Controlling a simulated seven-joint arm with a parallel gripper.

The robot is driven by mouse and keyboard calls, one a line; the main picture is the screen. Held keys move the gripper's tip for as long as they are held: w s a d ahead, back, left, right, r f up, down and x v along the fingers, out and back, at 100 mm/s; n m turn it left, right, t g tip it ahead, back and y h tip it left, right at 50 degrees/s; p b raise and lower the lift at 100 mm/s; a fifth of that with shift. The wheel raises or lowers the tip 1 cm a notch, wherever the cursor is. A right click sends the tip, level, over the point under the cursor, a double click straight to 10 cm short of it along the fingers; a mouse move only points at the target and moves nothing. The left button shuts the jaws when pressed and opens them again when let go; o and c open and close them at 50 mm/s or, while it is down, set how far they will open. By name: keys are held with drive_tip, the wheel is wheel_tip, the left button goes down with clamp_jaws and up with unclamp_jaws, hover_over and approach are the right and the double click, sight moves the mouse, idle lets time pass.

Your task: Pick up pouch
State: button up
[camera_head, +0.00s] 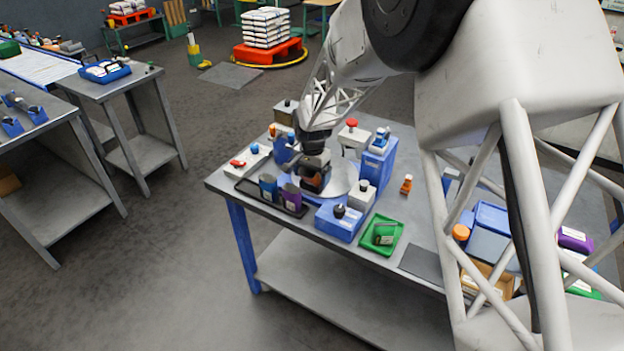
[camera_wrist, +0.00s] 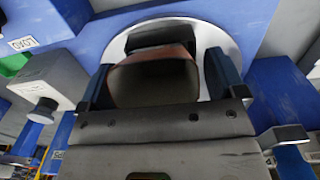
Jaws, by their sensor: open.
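A dark pouch with reddish-brown parts (camera_head: 313,184) stands on a round, light grey disc (camera_head: 342,177) on the workbench. In the wrist view the pouch (camera_wrist: 152,72) lies between the two blue-sided fingers of my gripper (camera_wrist: 158,80), over the shiny disc (camera_wrist: 226,42). My gripper (camera_head: 314,160) is open and points down at the pouch from above. Whether the fingers touch the pouch sides cannot be told. The lower part of the pouch is partly hidden by my gripper in the wrist view.
A black tray (camera_head: 246,188) holds blue and purple pouches left of the disc. A green tray (camera_head: 398,246) holds a green pouch. Blue and white boxes (camera_head: 378,163) stand close around the disc. A small orange bottle (camera_head: 406,185) stands to the right.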

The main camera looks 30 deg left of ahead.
drive_tip(key=shift+c, duration=0.4)
drive_tip(key=c, duration=1)
drive_tip(key=shift+r, duration=0.15)
drive_tip(key=shift+c, duration=0.2)
drive_tip(key=shift+r, duration=4.9)
drive_tip(key=shift+f, duration=0.1)
drive_tip(key=shift+w+d+f+g, duration=0.1)
drive_tip(key=shift+w+f+g, duration=0.2)
drive_tip(key=shift+g, duration=0.3)
drive_tip(key=shift+w+f+g, duration=0.15)
drive_tip(key=shift+f+g, duration=0.1)
drive_tip(key=shift+g, duration=0.35)
drive_tip(key=shift+w+f+g, duration=0.2)
drive_tip(key=shift+g, duration=0.6)
drive_tip(key=shift+w+g, duration=0.25)
drive_tip(key=shift+g, duration=0.65)
